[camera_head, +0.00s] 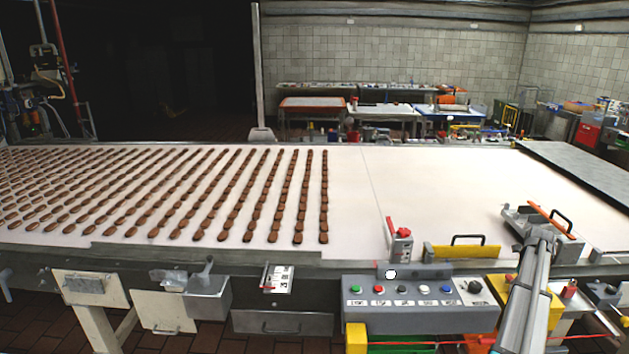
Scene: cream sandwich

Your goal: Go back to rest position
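I cannot make out my gripper in the head view. A conveyor belt (345,205) runs across the view, with long rows of brown oblong cookies (265,195) on its left and middle part. In front of the belt is a grey control panel (408,295) with several coloured buttons and a dark knob. At the right, a grey metal cylindrical part (528,290) slants up from the bottom edge to a block with an orange bar (550,219) and a black handle at the belt's front edge. I cannot tell whether this part is mine.
A yellow plate with a black handle (462,252) and a red-topped grey device (399,242) stand at the belt's front edge. A metal box (208,298) hangs at the left front. The belt's right part is bare. Worktables (385,112) stand behind.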

